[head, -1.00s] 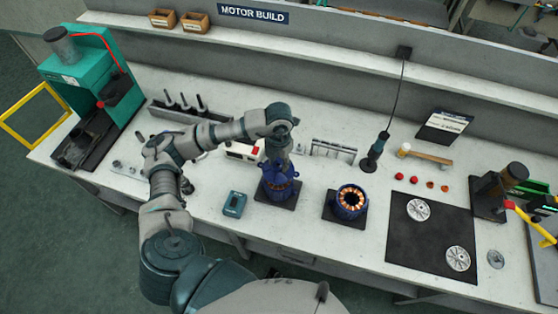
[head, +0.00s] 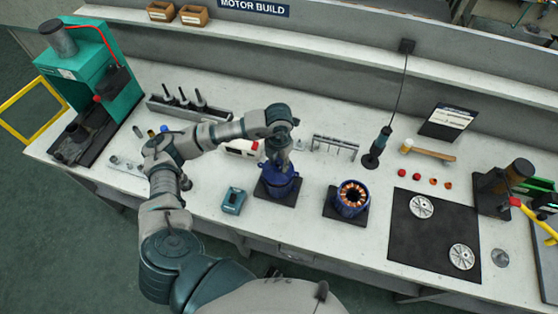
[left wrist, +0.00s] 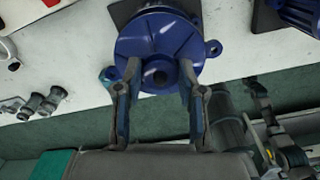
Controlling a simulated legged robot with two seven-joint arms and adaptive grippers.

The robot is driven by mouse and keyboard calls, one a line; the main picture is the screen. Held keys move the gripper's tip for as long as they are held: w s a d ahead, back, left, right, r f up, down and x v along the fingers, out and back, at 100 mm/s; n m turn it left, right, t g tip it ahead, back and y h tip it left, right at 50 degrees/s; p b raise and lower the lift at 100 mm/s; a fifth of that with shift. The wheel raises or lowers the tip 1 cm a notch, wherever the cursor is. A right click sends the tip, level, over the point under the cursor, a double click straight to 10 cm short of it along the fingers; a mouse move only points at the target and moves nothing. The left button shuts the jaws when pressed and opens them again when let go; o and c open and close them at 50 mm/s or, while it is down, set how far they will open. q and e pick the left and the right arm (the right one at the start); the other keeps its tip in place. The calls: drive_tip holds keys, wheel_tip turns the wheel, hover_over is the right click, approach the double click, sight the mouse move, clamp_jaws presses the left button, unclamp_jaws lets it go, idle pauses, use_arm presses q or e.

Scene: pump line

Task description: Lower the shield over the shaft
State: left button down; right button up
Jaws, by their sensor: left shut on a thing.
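In the head view my left gripper (head: 281,158) points down over the blue motor body (head: 277,187), which stands on a dark plate. There the shield and body look like one blue stack, and I cannot tell whether a gap is left. The shaft under the shield is hidden. My right gripper is not in view.
An open motor body with copper windings (head: 352,196) stands just to the right. A teal device (head: 233,200) lies to the left. A hanging screwdriver (head: 378,148) is behind. A black mat (head: 425,245) with two metal discs lies at right, and a green press (head: 95,75) stands far left.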

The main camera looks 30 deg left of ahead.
use_arm(q)
drive_tip(key=shift+f+b, duration=0.45)
drive_tip(key=shift+f, duration=0.25)
drive_tip(key=shift+f, duration=0.1)
drive_tip(key=shift+c, duration=1.8)
unclamp_jaws()
